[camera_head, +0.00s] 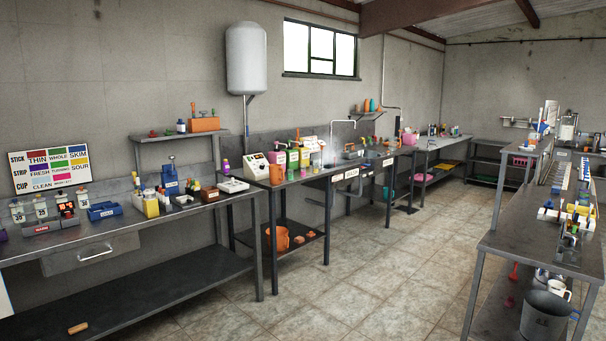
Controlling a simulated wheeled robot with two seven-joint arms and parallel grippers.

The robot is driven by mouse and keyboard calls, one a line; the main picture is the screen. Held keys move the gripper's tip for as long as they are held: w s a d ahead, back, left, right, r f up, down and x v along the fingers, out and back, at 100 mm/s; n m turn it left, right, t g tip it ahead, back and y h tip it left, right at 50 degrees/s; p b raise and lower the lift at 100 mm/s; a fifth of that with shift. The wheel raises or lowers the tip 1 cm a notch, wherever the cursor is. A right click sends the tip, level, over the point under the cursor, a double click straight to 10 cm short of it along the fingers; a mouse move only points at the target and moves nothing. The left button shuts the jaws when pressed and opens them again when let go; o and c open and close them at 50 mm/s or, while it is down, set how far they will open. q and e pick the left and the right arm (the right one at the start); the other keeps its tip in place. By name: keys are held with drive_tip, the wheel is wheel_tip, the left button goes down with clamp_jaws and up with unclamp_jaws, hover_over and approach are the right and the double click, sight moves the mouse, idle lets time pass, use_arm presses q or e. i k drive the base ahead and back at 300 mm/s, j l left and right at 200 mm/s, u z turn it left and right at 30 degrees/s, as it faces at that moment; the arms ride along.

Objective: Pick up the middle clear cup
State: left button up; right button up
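Three small clear cup-like containers with pale number labels stand in a row on a dark rack at the far left of the near left bench (110,232). The middle one (40,208) stands upright between the left one (17,211) and the right one (65,206). A lit red display shows by the right one. They are small in the picture, so their contents are unclear. Neither of my grippers shows in this view.
A blue tray (104,211) and a yellow box (150,205) share the bench. A colour chart (50,171) is behind. An orange bucket (278,238) sits on a low shelf. A right-hand bench (515,248) holds many items. The tiled floor (370,265) between is clear.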

sight(302, 165)
drive_tip(key=z, duration=0.3)
drive_tip(key=i, duration=5.6)
drive_tip(key=u, duration=0.25)
drive_tip(key=i+j, duration=0.1)
drive_tip(key=i+u, duration=0.05)
